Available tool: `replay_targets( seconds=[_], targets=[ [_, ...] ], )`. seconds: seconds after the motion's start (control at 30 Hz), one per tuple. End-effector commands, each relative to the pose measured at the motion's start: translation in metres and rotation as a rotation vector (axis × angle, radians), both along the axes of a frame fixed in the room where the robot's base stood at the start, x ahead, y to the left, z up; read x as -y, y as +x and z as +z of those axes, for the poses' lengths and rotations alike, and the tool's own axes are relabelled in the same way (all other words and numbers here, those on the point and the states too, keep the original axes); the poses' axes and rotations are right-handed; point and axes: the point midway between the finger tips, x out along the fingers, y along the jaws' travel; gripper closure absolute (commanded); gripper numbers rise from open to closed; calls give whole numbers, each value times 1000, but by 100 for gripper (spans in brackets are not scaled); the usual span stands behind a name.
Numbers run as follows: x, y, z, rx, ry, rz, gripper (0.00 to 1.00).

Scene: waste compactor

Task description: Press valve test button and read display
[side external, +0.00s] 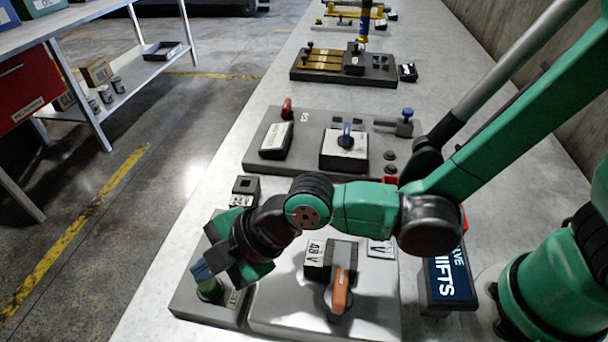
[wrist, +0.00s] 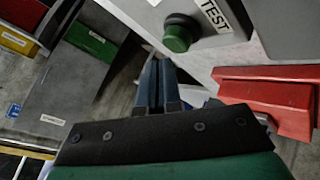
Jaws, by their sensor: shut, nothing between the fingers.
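The green round test button (side external: 210,290) sits on a grey box at the near left of the bench. It also shows in the wrist view (wrist: 177,38) at the top, on a grey box beside a white label (wrist: 215,14) reading "TEST". My gripper (side external: 202,271) is shut and empty, its blue fingertips just above and beside the button in the side view. In the wrist view the shut fingers (wrist: 157,68) end just below the button in the picture; I cannot tell whether they touch. A dark display (side external: 450,275) shows white text ending in "VE" and "IFTS", partly hidden by my arm.
An orange-handled switch (side external: 340,292) and a "48 V" block (side external: 316,255) stand on the plate right of the button. Further back are a panel with a rotary knob (side external: 345,140) and another device board (side external: 345,68).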

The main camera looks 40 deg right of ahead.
Motion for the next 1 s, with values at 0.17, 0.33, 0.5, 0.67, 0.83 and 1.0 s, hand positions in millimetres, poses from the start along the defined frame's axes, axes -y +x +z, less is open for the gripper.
replay_targets(
  seconds=[0.17, 0.33, 0.5, 0.67, 0.83, 1.0],
  targets=[
    [0, 0, 2, 0, 0, 0, 100],
    [0, 0, 2, 0, 0, 0, 100],
    [0, 0, 11, 0, 0, 0, 100],
    [0, 0, 28, 0, 0, 0, 100],
    [0, 0, 44, 0, 0, 0, 100],
    [0, 0, 52, 0, 0, 0, 100]
  ],
)
